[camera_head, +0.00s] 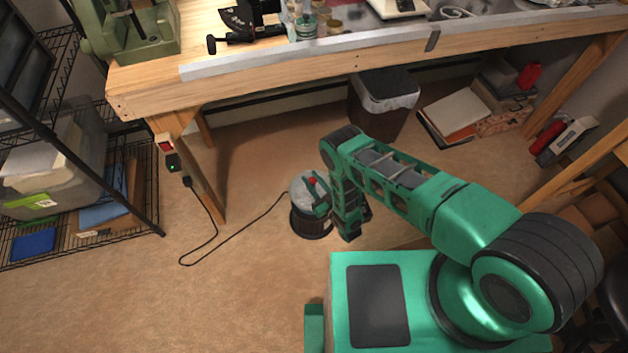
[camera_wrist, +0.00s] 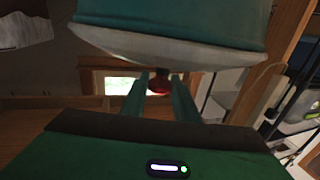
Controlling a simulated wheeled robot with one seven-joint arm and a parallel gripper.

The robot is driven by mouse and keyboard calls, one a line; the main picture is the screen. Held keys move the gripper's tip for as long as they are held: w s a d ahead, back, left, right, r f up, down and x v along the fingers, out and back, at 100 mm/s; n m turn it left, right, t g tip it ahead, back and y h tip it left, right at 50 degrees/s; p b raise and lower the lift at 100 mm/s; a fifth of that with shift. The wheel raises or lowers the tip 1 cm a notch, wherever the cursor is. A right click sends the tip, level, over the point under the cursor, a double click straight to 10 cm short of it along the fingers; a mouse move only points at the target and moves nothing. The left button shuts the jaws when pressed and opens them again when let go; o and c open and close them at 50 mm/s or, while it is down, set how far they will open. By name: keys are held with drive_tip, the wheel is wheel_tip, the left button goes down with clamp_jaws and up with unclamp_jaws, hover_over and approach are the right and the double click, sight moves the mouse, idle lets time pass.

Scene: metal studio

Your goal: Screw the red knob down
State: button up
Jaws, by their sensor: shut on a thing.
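The red knob (camera_head: 312,181) sits on top of a round pale lid (camera_head: 302,188) over a dark barrel-like container (camera_head: 310,224) on the floor. In the wrist view the red knob (camera_wrist: 158,81) is between the two green fingers of my gripper (camera_wrist: 160,87), below a whitish dome-shaped surface (camera_wrist: 165,48) with a teal band above it. My gripper (camera_head: 318,193) is shut on the knob. The forearm hangs down just right of the container. The gripper hides part of the lid in the head view, so I cannot tell how far down the knob is.
A black cord (camera_head: 235,234) runs from near the container to a plug box at the workbench (camera_head: 150,95) leg. A lined bin (camera_head: 385,95) stands behind, a wire shelf (camera_head: 70,225) at the left. The floor left of the container is clear apart from the cord.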

drive_tip(key=m+t+h, duration=0.1)
drive_tip(key=m+h, duration=0.2)
drive_tip(key=h, duration=0.1)
drive_tip(key=m+t+h, duration=0.1)
drive_tip(key=m+h, duration=0.1)
drive_tip(key=h, duration=0.2)
drive_tip(key=shift+w+d+m+t+h, duration=0.2)
drive_tip(key=shift+m+t+h, duration=0.1)
drive_tip(key=shift+m+t, duration=0.1)
drive_tip(key=shift+r+m+h, duration=0.1)
drive_tip(key=shift+m+h, duration=0.3)
drive_tip(key=shift+h, duration=0.3)
drive_tip(key=shift+w+r+m+h, duration=0.1)
drive_tip(key=shift+r+m+h, duration=0.05)
drive_tip(key=shift+m+h, duration=0.2)
drive_tip(key=o, duration=1.1)
drive_tip(key=shift+c, duration=0.2)
drive_tip(key=shift+a, duration=0.1)
drive_tip(key=shift+s, duration=0.25)
